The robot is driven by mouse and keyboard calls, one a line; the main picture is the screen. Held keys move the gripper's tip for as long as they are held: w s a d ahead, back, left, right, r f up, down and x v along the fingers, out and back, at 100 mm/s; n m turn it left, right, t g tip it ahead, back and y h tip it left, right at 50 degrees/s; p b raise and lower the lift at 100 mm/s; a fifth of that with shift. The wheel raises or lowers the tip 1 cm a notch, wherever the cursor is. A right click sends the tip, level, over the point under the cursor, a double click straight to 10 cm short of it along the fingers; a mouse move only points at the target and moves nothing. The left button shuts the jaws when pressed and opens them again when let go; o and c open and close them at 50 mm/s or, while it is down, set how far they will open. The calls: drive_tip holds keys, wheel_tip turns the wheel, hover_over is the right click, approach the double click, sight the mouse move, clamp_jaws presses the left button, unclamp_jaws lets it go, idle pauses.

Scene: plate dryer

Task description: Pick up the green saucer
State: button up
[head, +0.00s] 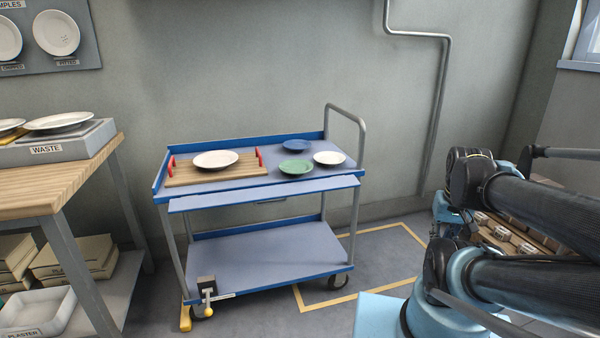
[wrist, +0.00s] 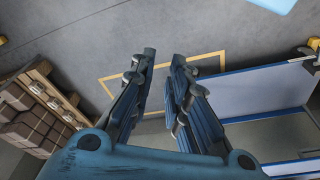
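The green saucer (head: 296,167) lies flat on the top shelf of the blue trolley (head: 215,185), right of the wooden tray. A blue saucer (head: 297,145) is just behind it and a white saucer (head: 329,158) is to its right. The head view does not show my gripper clearly. In the wrist view my gripper (wrist: 164,56) has its two fingers apart with nothing between them, above the floor. The trolley's edge (wrist: 255,75) shows at the right of that view, but the green saucer is not visible there.
A wooden tray (head: 180,178) with red handles holds a white plate (head: 214,159) on the trolley. The trolley has a raised push handle (head: 362,125) at its right. A wooden bench (head: 50,188) with a WASTE box (head: 46,149) stands left. Floor beside the trolley is open.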

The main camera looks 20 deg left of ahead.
drive_tip(key=w+a+r+y, duration=0.3)
drive_tip(key=w+a+r, duration=0.1)
drive_tip(key=w+a, duration=0.35)
drive_tip(key=w+a+r+y, duration=0.3)
drive_tip(key=w+a+r, duration=0.1)
drive_tip(key=w+a, duration=0.35)
drive_tip(key=g+y, duration=0.2)
drive_tip(key=y, duration=0.4)
approach(312, 168)
drive_tip(key=shift+m, duration=0.3)
drive_tip(key=x, duration=0.5)
drive_tip(key=shift+f, duration=0.25)
drive_tip(key=shift+x, duration=2.7)
drive_tip(key=shift+w+r, duration=0.15)
drive_tip(key=shift+w, duration=0.05)
clamp_jaws()
